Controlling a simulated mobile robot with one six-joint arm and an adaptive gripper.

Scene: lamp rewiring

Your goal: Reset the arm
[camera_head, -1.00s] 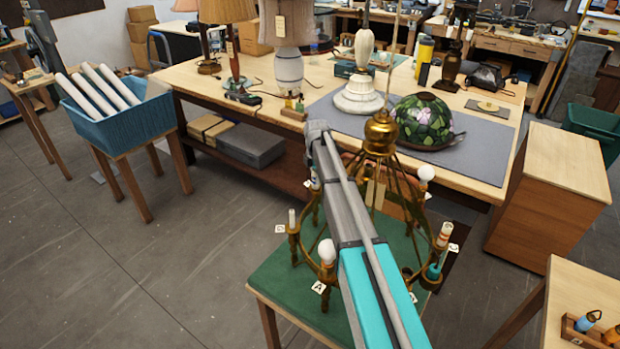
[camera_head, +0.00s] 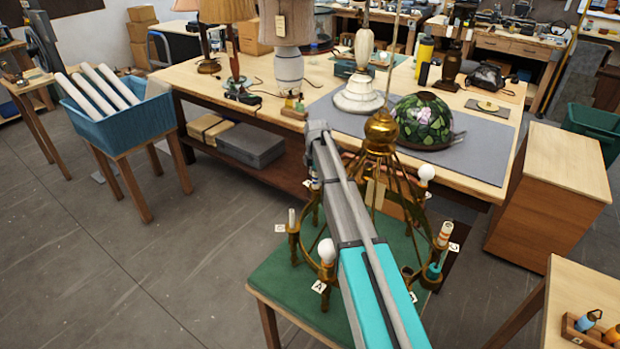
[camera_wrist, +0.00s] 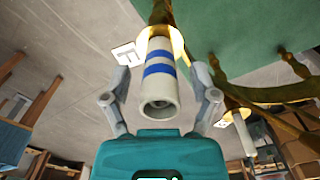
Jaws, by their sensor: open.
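A brass chandelier frame (camera_head: 381,133) stands on a green-topped table (camera_head: 275,290), with several arms around it. Two arms carry white bulbs (camera_head: 327,250). One arm at right has a sleeve with orange-red bands (camera_head: 445,233). In the wrist view, a white sleeve with blue bands (camera_wrist: 159,86) sits on a brass arm with a glowing cup. My gripper (camera_wrist: 160,82) is open, with one finger on each side of this sleeve. A gap shows on both sides. In the head view my arm crosses in front of the chandelier, and my fingers are hidden.
A workbench (camera_head: 225,85) with lamps and a stained-glass shade (camera_head: 425,122) stands behind. A blue bin (camera_head: 122,122) with white rolls is at left. A wooden cabinet (camera_head: 550,190) is at right. The floor (camera_head: 150,265) at front left is clear.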

